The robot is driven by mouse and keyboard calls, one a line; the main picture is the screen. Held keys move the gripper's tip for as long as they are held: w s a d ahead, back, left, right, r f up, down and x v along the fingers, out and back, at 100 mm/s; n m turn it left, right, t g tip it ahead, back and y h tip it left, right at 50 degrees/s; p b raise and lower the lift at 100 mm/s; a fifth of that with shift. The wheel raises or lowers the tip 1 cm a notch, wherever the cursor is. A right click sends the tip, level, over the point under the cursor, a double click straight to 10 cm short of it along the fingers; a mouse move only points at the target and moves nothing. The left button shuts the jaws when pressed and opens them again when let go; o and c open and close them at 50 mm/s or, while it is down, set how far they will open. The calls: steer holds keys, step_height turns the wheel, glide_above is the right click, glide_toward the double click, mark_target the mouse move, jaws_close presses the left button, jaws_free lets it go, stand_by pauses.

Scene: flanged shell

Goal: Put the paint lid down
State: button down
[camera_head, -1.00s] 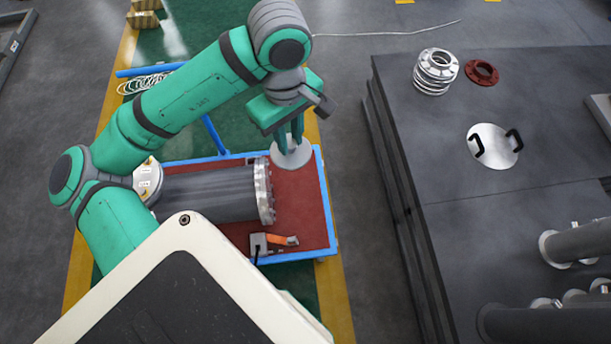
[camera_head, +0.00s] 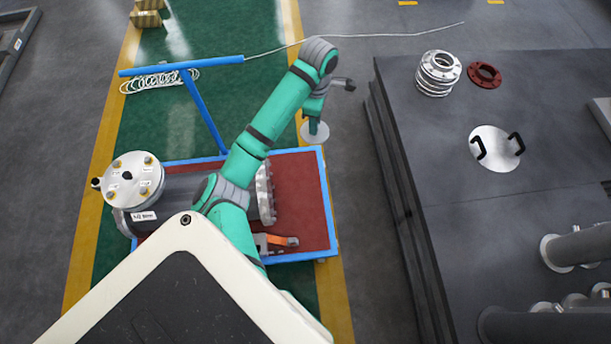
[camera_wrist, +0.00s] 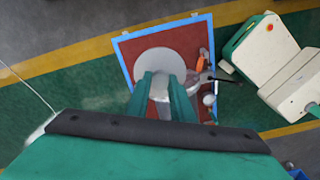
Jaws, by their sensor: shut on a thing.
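The paint lid (camera_head: 315,134) is a flat, round, light grey disc. In the head view it is just beyond the far right corner of the red-topped cart, over the yellow floor line. My gripper (camera_head: 316,122) is above the lid, pointing down, and is shut on it. In the wrist view the lid (camera_wrist: 160,62) shows beyond the two green fingers of my gripper (camera_wrist: 162,92), with a paler part between them. The exact grip point is partly hidden by the fingers. The lid appears raised, but its height is unclear.
The blue-edged red cart (camera_head: 300,195) holds a dark flanged shell (camera_head: 180,190) and an orange-handled tool (camera_head: 283,241). Floor lies between.

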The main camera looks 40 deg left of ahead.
steer(key=s+d+f, duration=0.2)
steer(key=d+f, duration=0.1)
steer(key=f, duration=0.5)
steer(key=s+d+f+n, duration=0.1)
steer(key=s+d+f, duration=0.15)
steer(key=f, duration=0.45)
steer(key=s+d+f, duration=0.1)
steer(key=d+f, duration=0.3)
steer(key=f, duration=0.4)
steer(key=s+d+f+m, duration=0.1)
steer(key=s+d+f, duration=1.4)
steer(key=d+f, duration=0.3)
steer(key=w+a+f, duration=0.1)
steer(key=a+f, duration=0.2)
steer(key=a, duration=0.1)
steer(key=w+a+f, duration=0.2)
steer(key=a, duration=0.2)
steer(key=w+a+f, duration=0.2)
steer(key=a+f, duration=0.1)
steer(key=a, duration=0.1)
steer(key=shift+w+a+f, duration=0.1)
steer(key=shift+a+f, duration=0.1)
steer(key=shift+f, duration=0.15)
steer(key=shift+a+f, duration=0.3)
steer(key=shift+a, duration=0.05)
steer(key=shift+f, duration=1.6)
